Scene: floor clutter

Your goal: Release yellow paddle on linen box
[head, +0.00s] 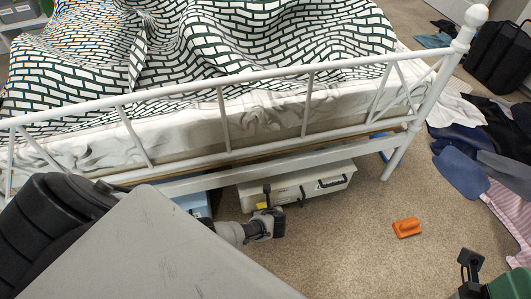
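The likely linen box is a pale beige case (292,186) with dark latches and a handle, on the carpet under the bed's near rail. My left gripper (268,207) is in front of the left part of its front face. A small yellow piece (262,206), probably part of the yellow paddle, shows right beside the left gripper's dark fingers. Most of the paddle is hidden, and I cannot tell if it is gripped or touches the box. My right gripper (470,273) is at the bottom right, its dark fingers apparently apart with nothing visible between them.
The white metal bed frame (228,157) overhangs the box, and its corner post (437,90) stands to the right. A blue box (195,203) is left of the beige case. An orange block-like object (407,227) lies on open carpet. Clothes (462,172) and a black bag (497,58) lie at right.

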